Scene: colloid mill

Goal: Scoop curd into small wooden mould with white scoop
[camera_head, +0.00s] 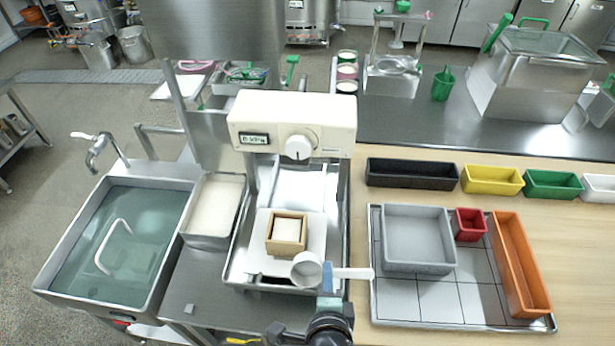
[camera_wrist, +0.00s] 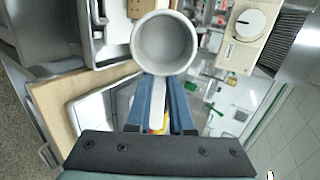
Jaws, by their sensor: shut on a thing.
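The white scoop (camera_head: 307,268) has a round cup and a straight handle pointing right. My gripper (camera_head: 327,280) is shut on its handle, with blue fingers. In the wrist view the scoop's cup (camera_wrist: 164,43) faces the camera and looks empty, and my gripper (camera_wrist: 162,110) closes around the handle below it. The small wooden mould (camera_head: 287,232) stands on a white board on the scale, just behind and left of the cup. White material shows inside the mould; its level is hard to tell. The curd (camera_head: 216,205) seems to be the white mass in the steel tray left of the scale.
A water-filled sink (camera_head: 120,240) with a white handle in it is at the left. The scale's head (camera_head: 292,125) overhangs behind the mould. At the right, a tiled tray (camera_head: 470,300) holds grey, red and orange bins. Black, yellow and green bins line up behind it.

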